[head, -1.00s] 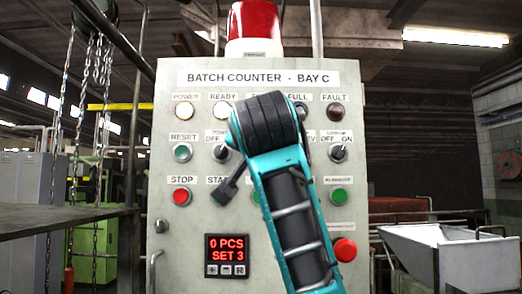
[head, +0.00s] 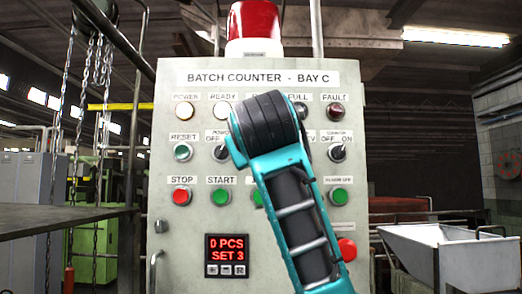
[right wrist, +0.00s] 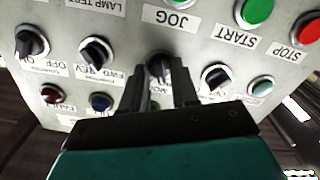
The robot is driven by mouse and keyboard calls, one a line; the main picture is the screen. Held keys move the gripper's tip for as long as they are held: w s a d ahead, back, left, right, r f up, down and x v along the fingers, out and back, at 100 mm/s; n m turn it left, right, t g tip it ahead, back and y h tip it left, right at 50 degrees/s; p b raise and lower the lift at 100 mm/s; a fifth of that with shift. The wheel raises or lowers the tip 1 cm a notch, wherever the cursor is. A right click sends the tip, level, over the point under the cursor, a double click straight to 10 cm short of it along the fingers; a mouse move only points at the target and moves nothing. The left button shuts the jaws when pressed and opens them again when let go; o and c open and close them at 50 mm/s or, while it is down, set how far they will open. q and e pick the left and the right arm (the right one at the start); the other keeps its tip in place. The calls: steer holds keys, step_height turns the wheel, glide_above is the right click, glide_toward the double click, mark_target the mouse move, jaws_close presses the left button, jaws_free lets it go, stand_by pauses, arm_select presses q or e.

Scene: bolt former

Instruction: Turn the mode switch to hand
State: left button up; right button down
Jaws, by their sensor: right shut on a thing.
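The mode switch (right wrist: 160,66) is a dark rotary knob on the grey panel, seen upside down in the right wrist view. My right gripper (right wrist: 161,80) has its two dark fingers on either side of this knob and is shut on it. The label by the knob is partly covered by the fingers, and I cannot read where the knob points. In the head view my teal and black right arm covers the mode switch and the gripper. My left gripper is in neither view.
Close to the fingers are the FWD/REV switch (right wrist: 96,54) and the power switch (right wrist: 215,78). The counter switch (head: 337,152), START button (head: 221,197) and STOP button (head: 181,197) are also on the panel. A red knob (head: 346,249) sits low on the right.

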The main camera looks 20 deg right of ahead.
steer(key=shift+n, duration=0.6)
steer(key=c, duration=0.9)
jaws_free()
steer(key=shift+o, duration=0.2)
steer(key=b+v, duration=0.3)
steer(key=v, duration=1)
steer(key=shift+r, duration=0.1)
